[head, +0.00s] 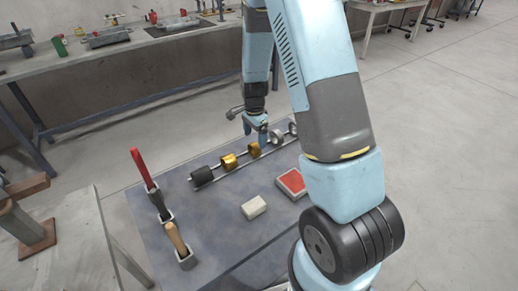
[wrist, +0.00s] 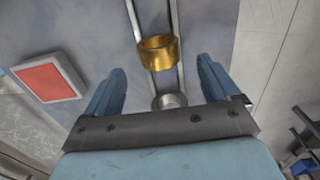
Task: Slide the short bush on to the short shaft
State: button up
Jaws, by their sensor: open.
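Several bushes or rings lie in a row along two thin parallel rails (wrist: 134,20) on the blue-grey table. In the head view the row has a black cylinder (head: 203,176), a gold piece (head: 229,162), a second gold piece (head: 254,150), and grey rings (head: 276,137) at the far end. I cannot tell which is the short bush, and I cannot make out the short shaft. My gripper (head: 262,126) is open and empty over the far part of the row. In the wrist view a gold ring (wrist: 158,53) is just beyond the fingertips, and a grey ring (wrist: 169,101) shows between the fingers.
A red-topped tray (head: 291,183) and a pale block (head: 254,207) lie on the table's near right. A red-handled tool (head: 144,169) and a wooden-handled tool (head: 177,238) stand in holders along the left edge. A bench stands behind.

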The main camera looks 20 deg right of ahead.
aim_at(254, 143)
jog(key=shift+w+a+f, duration=0.15)
jog(key=shift+f, duration=2.45)
jog(key=c, duration=1.4)
